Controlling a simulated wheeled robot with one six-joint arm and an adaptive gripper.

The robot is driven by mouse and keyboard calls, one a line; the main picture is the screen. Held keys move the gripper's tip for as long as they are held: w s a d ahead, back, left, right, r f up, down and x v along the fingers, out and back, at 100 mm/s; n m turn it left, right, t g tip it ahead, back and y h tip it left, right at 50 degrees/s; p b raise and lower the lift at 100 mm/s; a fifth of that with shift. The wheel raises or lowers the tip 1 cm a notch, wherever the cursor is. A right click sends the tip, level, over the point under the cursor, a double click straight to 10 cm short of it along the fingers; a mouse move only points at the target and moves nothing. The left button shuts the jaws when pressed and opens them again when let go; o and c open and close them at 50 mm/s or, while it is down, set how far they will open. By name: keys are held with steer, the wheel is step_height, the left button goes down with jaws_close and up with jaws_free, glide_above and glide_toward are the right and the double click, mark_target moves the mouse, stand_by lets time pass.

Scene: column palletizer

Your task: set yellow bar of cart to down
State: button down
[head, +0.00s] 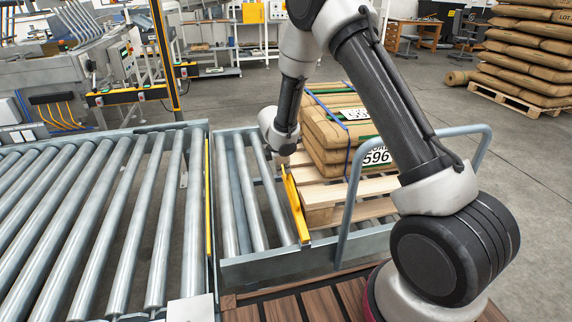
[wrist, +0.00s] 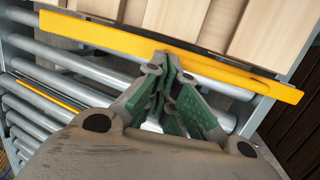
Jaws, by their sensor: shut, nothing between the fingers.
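The yellow bar (head: 295,208) of the cart runs along the edge between the cart's rollers and the wooden pallet. It appears to stand above roller level. In the wrist view the bar (wrist: 225,68) crosses the upper part of the picture. My gripper (head: 285,163) is low over the cart, by the bar's far part. In the wrist view my gripper (wrist: 166,68) has its green-padded fingers together with nothing between them. The fingertips overlap the lower edge of the bar; I cannot tell whether they touch it. The fingers hide a short piece of the bar.
The pallet (head: 325,195) carries stacked brown sacks (head: 335,125) close to the right of my gripper. A grey tube rail (head: 350,200) rises on the cart's near side. A roller conveyor (head: 120,235) adjoins the cart at left, with another yellow strip (head: 209,200) at the joint.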

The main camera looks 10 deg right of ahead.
steer(key=a+x, duration=0.1)
steer(key=x, duration=0.6)
steer(key=shift+w+a+f, duration=0.15)
steer(key=shift+w+f, duration=0.05)
steer(key=shift+w, duration=0.2)
